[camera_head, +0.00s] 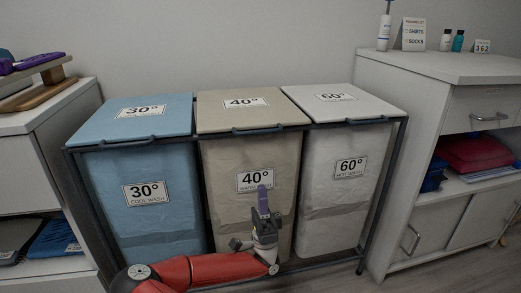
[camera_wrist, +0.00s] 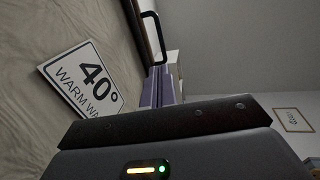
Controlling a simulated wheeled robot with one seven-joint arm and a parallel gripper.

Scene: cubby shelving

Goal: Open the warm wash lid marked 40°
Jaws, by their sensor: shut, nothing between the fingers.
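The beige warm wash hamper stands in the middle of three. Its lid (camera_head: 238,109), marked 40°, lies closed, with a dark bar handle (camera_head: 258,129) along the front edge. A 40° warm wash label (camera_head: 254,181) is on its front and also shows in the wrist view (camera_wrist: 82,77). My gripper (camera_head: 263,190) is shut and empty, pointing up in front of the label, below the handle. In the wrist view the purple fingers (camera_wrist: 158,88) are together, and the handle (camera_wrist: 153,36) shows beyond their tips. I cannot tell the exact gap to the handle.
The blue 30° hamper lid (camera_head: 130,120) is at left and the white 60° lid (camera_head: 340,103) at right, both closed. A dark frame (camera_head: 383,190) holds the hampers. White cabinets stand at left (camera_head: 40,135) and right (camera_head: 440,66). The lid tops are clear.

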